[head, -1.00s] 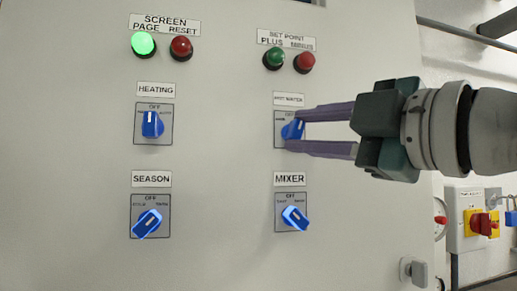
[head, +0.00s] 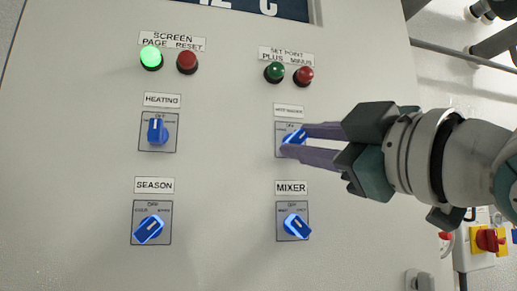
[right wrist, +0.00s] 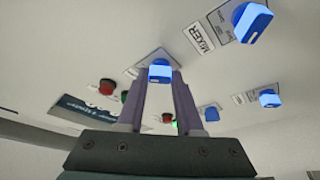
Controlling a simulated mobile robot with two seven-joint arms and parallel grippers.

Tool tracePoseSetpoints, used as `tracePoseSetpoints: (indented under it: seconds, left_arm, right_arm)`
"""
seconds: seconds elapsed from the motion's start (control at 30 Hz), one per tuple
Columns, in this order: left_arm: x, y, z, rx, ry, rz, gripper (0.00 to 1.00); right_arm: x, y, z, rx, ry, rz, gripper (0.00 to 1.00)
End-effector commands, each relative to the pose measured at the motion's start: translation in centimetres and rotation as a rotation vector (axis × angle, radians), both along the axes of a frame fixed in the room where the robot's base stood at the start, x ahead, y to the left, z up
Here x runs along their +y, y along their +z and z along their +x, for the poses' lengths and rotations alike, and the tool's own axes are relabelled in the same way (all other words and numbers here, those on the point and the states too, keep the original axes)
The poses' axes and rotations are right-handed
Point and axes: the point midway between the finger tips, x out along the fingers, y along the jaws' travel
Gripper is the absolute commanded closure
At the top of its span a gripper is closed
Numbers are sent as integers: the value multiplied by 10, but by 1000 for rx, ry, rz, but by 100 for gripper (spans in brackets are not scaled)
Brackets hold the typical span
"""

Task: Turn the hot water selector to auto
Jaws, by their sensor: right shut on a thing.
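The hot water selector is a blue knob (head: 293,138) on a small grey plate, under a label at the right of the panel in the head view. My right gripper (head: 295,140) comes in from the right, with its two purple fingers on either side of the knob, shut on it. The fingers partly hide the knob and the plate's markings, so I cannot read its setting. The visible blue part slants up to the right. In the right wrist view the blue knob (right wrist: 159,71) sits between the fingertips (right wrist: 159,76). My left gripper is not in view.
The mixer knob (head: 296,227) is just below, the heating knob (head: 157,131) and season knob (head: 149,229) to the left. Green (head: 275,72) and red (head: 304,76) buttons sit above. A red-and-yellow switch (head: 489,239) and pipes are beyond the panel's right edge.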

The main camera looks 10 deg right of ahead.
Motion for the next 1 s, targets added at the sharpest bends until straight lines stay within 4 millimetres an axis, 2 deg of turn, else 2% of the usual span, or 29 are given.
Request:
tracePoseSetpoints:
  seconds: [0.27,0.3,0.53,0.83,1.0]
  left_arm:
    - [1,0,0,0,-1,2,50]
    - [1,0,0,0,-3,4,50]
    - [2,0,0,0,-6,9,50]
    - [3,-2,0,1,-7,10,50]
    - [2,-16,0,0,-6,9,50]
  right_arm:
    - [-1,0,0,3,-1,3,100]
    - [-1,0,0,3,-1,3,61]
    - [0,0,0,1,0,2,35]
    - [-1,-2,-2,0,0,1,35]
    - [-7,-11,-21,-1,1,-2,35]
